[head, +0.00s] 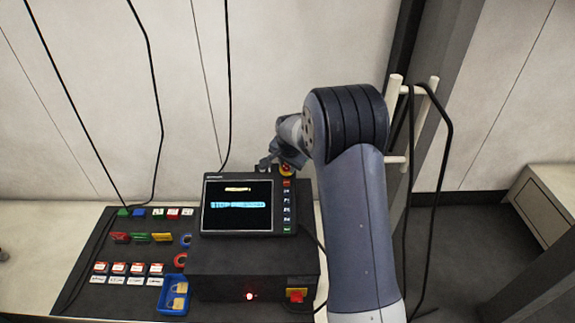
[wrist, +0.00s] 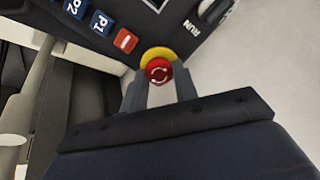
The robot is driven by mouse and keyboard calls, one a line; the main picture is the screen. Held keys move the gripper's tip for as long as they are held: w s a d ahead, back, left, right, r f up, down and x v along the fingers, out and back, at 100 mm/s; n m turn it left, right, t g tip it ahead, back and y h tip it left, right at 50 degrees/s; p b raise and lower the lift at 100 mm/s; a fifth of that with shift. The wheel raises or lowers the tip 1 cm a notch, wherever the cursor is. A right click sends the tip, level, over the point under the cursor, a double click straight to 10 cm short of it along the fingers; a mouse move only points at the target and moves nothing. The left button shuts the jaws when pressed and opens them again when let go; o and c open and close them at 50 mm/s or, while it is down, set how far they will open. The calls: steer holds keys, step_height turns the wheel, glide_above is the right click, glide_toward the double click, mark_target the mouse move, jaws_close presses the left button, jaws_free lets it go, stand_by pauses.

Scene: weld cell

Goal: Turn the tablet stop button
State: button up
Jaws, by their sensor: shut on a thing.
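The stop button (wrist: 159,70) is a red round knob with white arrows on a yellow ring, at the tablet's corner in the wrist view. In the head view the red and yellow button (head: 286,169) shows at the tablet's upper right. My gripper (wrist: 160,82) is shut on the stop button, with one finger on each side of it. In the head view my gripper (head: 278,162) is small and partly hidden by my arm.
Colored parts and labelled cards lie in rows on a dark mat (head: 85,255) at left. A blue bin (head: 174,294) is at its front. A red and yellow switch (head: 297,295) is on the box front. Black cables (head: 436,190) hang from a white rack at right.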

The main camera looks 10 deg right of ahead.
stand_by(0.4)
steer(key=o, duration=1)
steer(key=p+v, duration=0.1)
steer(key=v, duration=0.9)
steer(key=shift+s+r+p, duration=0.2)
steer(key=shift+r+p, duration=0.1)
steer(key=shift+r, duration=0.05)
steer(key=shift+f, duration=0.1)
steer(key=b+x, duration=0.1)
steer(key=x, duration=1)
steer(key=shift+b, duration=0.3)
steer(key=shift+r, duration=0.2)
